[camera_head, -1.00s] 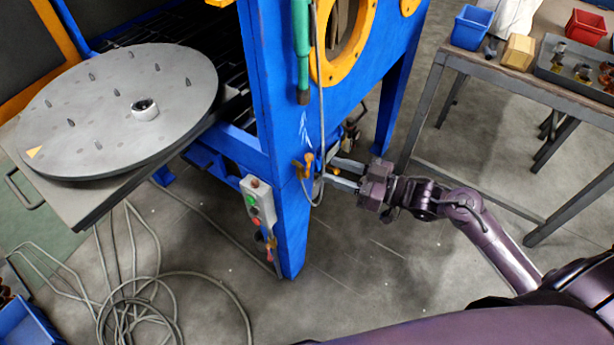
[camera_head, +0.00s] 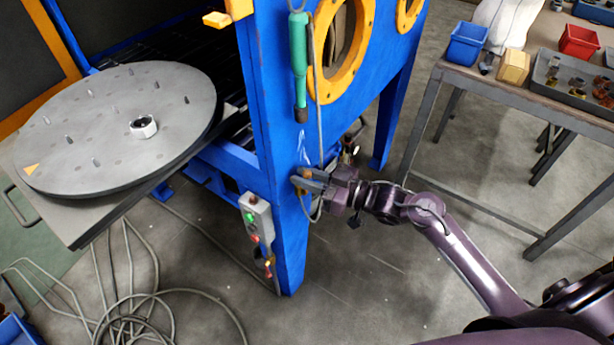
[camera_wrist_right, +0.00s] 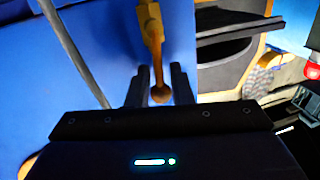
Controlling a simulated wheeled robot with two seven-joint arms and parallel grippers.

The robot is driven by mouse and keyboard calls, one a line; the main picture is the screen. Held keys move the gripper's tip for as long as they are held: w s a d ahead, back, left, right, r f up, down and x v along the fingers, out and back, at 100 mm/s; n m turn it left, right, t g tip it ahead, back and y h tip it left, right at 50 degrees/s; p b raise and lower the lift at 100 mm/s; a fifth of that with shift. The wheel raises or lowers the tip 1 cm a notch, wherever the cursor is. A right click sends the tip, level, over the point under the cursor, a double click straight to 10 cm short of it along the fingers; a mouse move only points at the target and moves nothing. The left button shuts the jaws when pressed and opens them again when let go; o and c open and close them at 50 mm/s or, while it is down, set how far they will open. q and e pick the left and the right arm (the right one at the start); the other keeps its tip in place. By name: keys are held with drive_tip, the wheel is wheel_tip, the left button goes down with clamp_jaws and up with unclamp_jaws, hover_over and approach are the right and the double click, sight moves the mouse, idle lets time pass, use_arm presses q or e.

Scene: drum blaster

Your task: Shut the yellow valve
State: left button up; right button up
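The yellow valve (camera_head: 304,173) is on the blue front post of the cabinet, partly hidden by my right gripper in the head view. In the right wrist view its yellow body (camera_wrist_right: 151,25) stands against the blue panel, with a lever (camera_wrist_right: 158,72) hanging down to a rounded end. My right gripper (camera_head: 302,183) is at the valve. In the wrist view its two dark fingers (camera_wrist_right: 159,85) are apart, one on each side of the lever's end, with gaps visible. My left gripper is not in view.
A grey hose (camera_head: 319,130) runs down beside the valve from a green-handled tool (camera_head: 299,60). A button box (camera_head: 254,221) is on the post's left. A round turntable (camera_head: 105,125) stands out at left. A workbench (camera_head: 440,62) with bins is at right.

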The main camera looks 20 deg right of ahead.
clamp_jaws()
